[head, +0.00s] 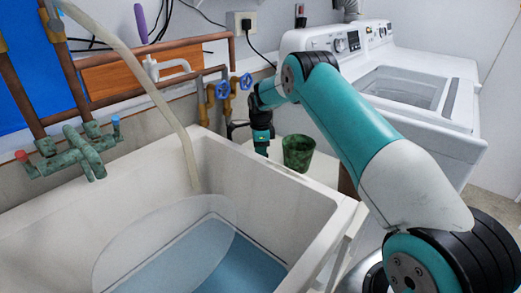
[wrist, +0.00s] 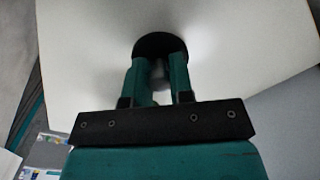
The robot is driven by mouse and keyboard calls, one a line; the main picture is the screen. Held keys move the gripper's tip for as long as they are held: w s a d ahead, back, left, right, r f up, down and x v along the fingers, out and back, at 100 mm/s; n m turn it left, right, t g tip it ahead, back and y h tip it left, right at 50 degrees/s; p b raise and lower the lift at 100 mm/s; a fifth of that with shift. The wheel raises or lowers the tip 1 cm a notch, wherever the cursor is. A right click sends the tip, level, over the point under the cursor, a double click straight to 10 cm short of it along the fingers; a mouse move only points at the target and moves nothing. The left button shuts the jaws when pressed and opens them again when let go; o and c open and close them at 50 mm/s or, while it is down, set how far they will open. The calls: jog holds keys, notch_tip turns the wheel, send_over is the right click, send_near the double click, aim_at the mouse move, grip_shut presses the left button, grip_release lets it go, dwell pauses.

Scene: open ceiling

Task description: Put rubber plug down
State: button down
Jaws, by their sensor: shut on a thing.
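The rubber plug (wrist: 160,42) shows in the wrist view as a black round disc at the tips of my gripper (wrist: 159,68). The two green fingers are shut on it, and a greyish part shows between them. Behind it is the white top of a small table (wrist: 85,45). Whether the plug touches that top I cannot tell. In the head view my gripper (head: 261,147) points down over the back left part of the same white table (head: 317,170), between sink and washer. The plug cannot be made out there.
A dark green cup (head: 298,152) stands on the table, just right of my gripper. The large sink (head: 325,222) with blue water is on the left. Pipes with blue valves (head: 223,89) are close behind. A white washing machine (head: 430,100) stands at right.

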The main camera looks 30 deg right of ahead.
jog(key=c, duration=1)
grip_release()
jog(key=shift+f, duration=0.15)
jog(key=shift+r, duration=3.95)
